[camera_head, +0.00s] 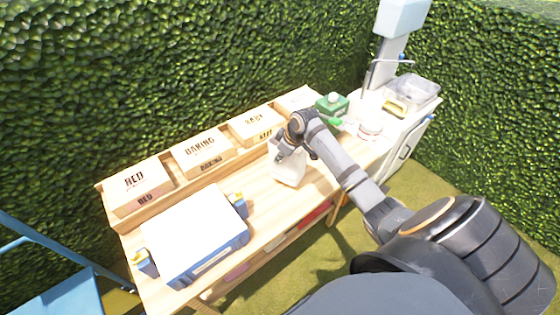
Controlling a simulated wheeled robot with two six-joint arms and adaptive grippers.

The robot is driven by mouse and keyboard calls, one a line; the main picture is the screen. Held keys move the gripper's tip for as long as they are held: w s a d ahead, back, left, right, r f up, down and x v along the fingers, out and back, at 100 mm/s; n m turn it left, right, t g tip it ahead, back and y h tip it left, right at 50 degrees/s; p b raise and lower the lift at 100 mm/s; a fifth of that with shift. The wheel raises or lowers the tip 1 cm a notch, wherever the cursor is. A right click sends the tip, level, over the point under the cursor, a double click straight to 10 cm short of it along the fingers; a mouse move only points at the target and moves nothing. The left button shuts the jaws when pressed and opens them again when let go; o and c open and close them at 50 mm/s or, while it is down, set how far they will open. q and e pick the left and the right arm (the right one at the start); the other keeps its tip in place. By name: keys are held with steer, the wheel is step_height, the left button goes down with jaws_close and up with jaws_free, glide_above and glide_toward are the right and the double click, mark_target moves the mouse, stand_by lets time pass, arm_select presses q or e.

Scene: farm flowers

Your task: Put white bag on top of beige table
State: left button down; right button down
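The beige wooden table (262,196) runs diagonally along the hedge. A white bag (288,172) shows at the middle of the table, directly below my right gripper (287,154). The gripper points down and covers the top of the bag. Its fingers are small and partly hidden, so I cannot tell whether they are closed on the bag. I also cannot tell whether the bag rests on the tabletop or hangs just above it. My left gripper is not in view.
Labelled boxes (201,150) line the table's back edge. A blue crate with a white top (200,232) stands at the left front. A green container (332,104) and a sink unit (420,90) are at the right. Bare wood lies between crate and bag.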

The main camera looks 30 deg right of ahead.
mark_target(280, 164)
steer(key=f, duration=0.1)
steer(key=f+p, duration=0.1)
steer(key=w+f, duration=0.1)
steer(key=f, duration=0.1)
steer(key=shift+d+p, duration=0.3)
steer(key=shift+d, duration=0.1)
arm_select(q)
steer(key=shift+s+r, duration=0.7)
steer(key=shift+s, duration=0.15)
arm_select(e)
steer(key=shift+f, duration=0.25)
steer(key=shift+f, duration=0.1)
steer(key=c, duration=1.5)
jaws_free()
steer(key=shift+s, duration=0.1)
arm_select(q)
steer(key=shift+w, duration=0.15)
